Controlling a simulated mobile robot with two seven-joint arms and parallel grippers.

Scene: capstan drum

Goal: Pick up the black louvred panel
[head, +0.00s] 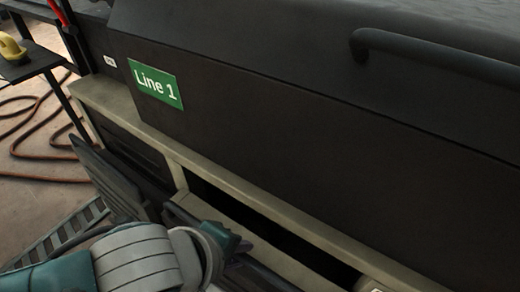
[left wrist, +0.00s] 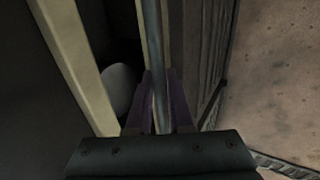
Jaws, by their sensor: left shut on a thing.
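The black louvred panel (head: 108,182) is dark and slatted, tilted in front of the beige frame at the lower left of the head view. My left arm and gripper cover part of it. My left gripper (head: 238,244) is shut on its edge. In the left wrist view the two purple fingertips (left wrist: 160,100) close on a thin grey edge from both sides, and the panel's dark ribbed face (left wrist: 205,50) shows to the right. My right gripper is not in view.
A large dark housing with a green "Line 1" label (head: 155,84) and a black handle (head: 430,56) rises above a beige frame (head: 255,205) with dark openings. A ladder-like piece (head: 60,235) and an orange hose (head: 40,135) lie on the floor at left.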

